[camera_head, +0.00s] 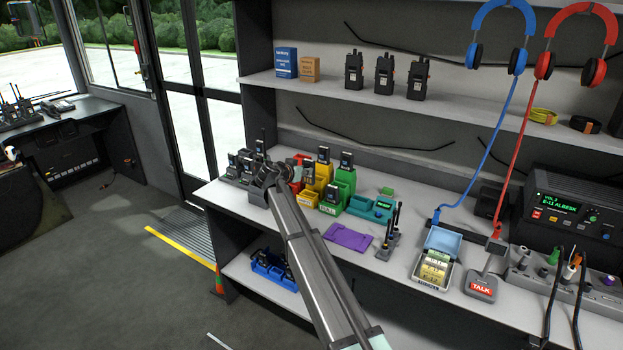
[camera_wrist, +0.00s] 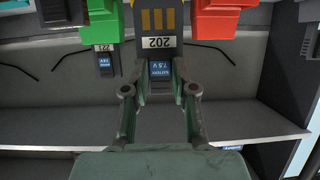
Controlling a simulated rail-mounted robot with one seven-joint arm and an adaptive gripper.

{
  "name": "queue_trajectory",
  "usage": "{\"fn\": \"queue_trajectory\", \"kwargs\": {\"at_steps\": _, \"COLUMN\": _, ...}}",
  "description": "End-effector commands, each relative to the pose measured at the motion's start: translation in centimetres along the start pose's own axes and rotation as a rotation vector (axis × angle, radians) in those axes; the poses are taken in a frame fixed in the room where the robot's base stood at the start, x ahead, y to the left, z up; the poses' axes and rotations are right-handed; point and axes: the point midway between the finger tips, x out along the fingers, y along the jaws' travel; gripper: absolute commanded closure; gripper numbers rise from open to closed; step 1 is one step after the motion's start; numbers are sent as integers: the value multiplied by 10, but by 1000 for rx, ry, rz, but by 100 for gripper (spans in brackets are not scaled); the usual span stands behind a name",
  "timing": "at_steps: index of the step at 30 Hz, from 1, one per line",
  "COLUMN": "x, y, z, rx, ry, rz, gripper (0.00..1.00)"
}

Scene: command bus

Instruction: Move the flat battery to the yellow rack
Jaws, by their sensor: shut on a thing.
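My gripper (camera_wrist: 159,72) is shut on a dark flat battery (camera_wrist: 157,28) with gold contacts, a white label reading 202 and a blue 7.5 V label. In the head view my gripper (camera_head: 268,172) is above the counter's left part, and the battery cannot be made out there. The yellow rack (camera_head: 322,178) stands on the counter between a red rack (camera_head: 297,182) and a green rack (camera_head: 343,187). In the wrist view, only a sliver of yellow shows beside the battery. I cannot tell whether the battery touches the rack.
Dark devices (camera_head: 240,165) crowd the counter's left end. A purple mat (camera_head: 348,238) and teal charger (camera_head: 372,208) lie right of the racks.

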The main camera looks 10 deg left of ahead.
Motion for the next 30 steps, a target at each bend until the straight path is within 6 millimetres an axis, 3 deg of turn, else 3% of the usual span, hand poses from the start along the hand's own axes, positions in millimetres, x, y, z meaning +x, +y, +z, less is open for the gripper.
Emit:
{"fn": "queue_trajectory", "kwargs": {"at_steps": 11, "x": 3, "y": -1, "z": 1, "rx": 11, "ry": 0, "rz": 30, "gripper": 100}}
{"fn": "queue_trajectory", "kwargs": {"at_steps": 30, "x": 12, "y": -1, "z": 24, "rx": 11, "ry": -1, "rz": 28, "gripper": 100}}
